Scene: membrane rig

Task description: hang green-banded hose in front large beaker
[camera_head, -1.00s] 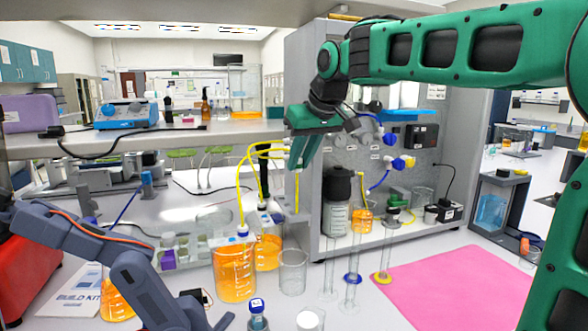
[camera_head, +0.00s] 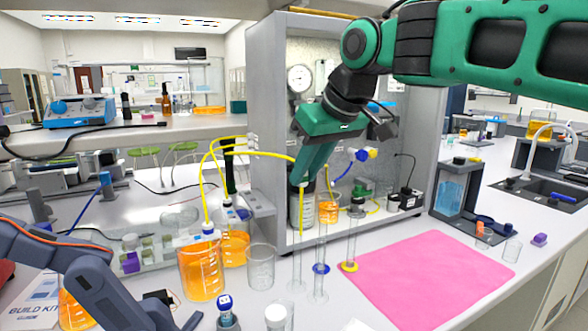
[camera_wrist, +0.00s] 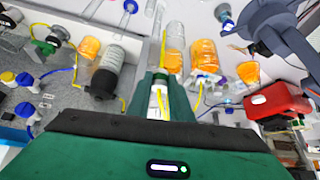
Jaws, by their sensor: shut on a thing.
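My gripper (camera_head: 301,182) is shut on a yellow hose (camera_head: 262,153). It is in the air, right of the orange beakers and in front of the dark-capped bottle. In the wrist view my fingers (camera_wrist: 159,98) close on the hose end, with a green band (camera_wrist: 158,77) between them. The hose runs left from my gripper in an arch towards the orange beakers. The front large beaker (camera_head: 202,270) holds orange liquid and has a hose in its top. Another orange beaker (camera_head: 235,250) stands behind it. An empty clear beaker (camera_head: 261,268) stands to their right.
Thin glass cylinders with a blue ring (camera_head: 321,268) and a yellow ring (camera_head: 349,266) stand below my gripper. A pink mat (camera_head: 430,275) lies bare at right. The grey rig cabinet (camera_head: 263,90) stands behind. A blue-grey arm (camera_head: 100,285) is at lower left.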

